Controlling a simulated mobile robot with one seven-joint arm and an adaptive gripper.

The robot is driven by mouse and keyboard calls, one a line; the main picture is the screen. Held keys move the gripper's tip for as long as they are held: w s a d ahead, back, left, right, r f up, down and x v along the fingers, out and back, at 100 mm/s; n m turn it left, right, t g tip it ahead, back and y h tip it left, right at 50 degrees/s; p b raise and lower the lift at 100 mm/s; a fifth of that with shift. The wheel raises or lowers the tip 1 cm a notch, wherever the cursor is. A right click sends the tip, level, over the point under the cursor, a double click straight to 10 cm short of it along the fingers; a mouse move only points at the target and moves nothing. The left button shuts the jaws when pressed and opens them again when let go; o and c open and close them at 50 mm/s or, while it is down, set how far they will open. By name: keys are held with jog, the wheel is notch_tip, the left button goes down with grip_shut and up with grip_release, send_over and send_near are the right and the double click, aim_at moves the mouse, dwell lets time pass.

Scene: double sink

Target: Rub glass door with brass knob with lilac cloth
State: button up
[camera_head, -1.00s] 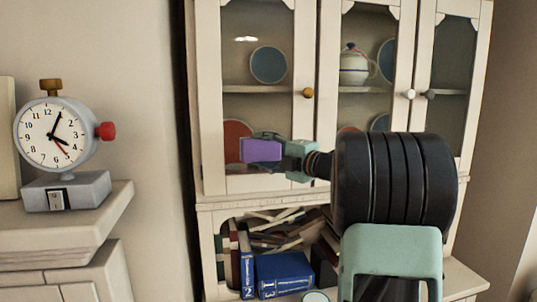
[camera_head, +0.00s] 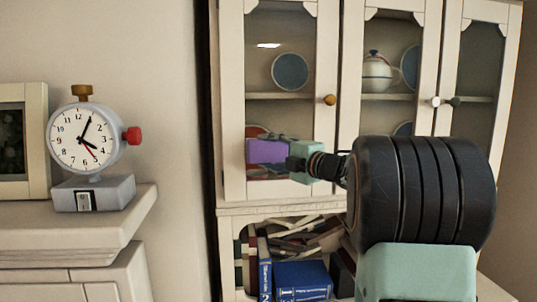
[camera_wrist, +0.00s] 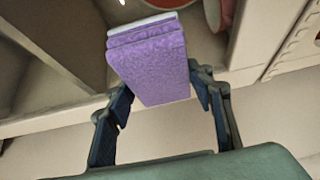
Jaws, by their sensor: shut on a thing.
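The glass door with the brass knob (camera_head: 329,100) is the leftmost door of a cream cabinet; its pane (camera_head: 262,70) shows plates behind it. The lilac cloth (camera_head: 266,151) is a folded block in front of the lower part of this pane. It also shows in the wrist view (camera_wrist: 150,65), between my fingers. My gripper (camera_head: 292,162) is shut on the cloth, with the arm reaching in from the right. In the wrist view the cloth's far end is at or close to the glass; I cannot tell whether it touches.
Two more glass doors stand to the right, with a white knob (camera_head: 434,102) and a grey knob (camera_head: 455,101). Books (camera_head: 302,280) fill the open shelf below. A clock (camera_head: 87,140) stands on a ledge (camera_head: 80,237) at left.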

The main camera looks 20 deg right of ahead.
jog(key=s+d+p, duration=0.1)
jog(key=d, duration=0.7)
jog(key=shift+s+d, duration=0.15)
jog(key=shift+s, duration=0.15)
dwell(0.3)
jog(key=shift+w+a+r+b, duration=0.1)
jog(key=shift+w+a+b, duration=0.25)
jog(key=shift+a, duration=1.05)
jog(key=shift+w+a+f+b, duration=0.15)
jog(key=shift+a+b, duration=0.35)
jog(key=shift+a, duration=0.9)
jog(key=shift+w+a+r+b, duration=0.15)
jog(key=shift+w+a+b, duration=0.25)
jog(key=shift+a, duration=1)
jog(key=shift+s, duration=0.15)
jog(key=shift+s+b, duration=0.2)
jog(key=shift+b, duration=0.1)
jog(key=shift+s+a+b, duration=0.25)
jog(key=shift+s+b, duration=0.15)
jog(key=shift+s, duration=0.9)
jog(key=shift+s+a+b, duration=0.2)
jog(key=shift+s+b, duration=0.2)
jog(key=shift+s, duration=0.9)
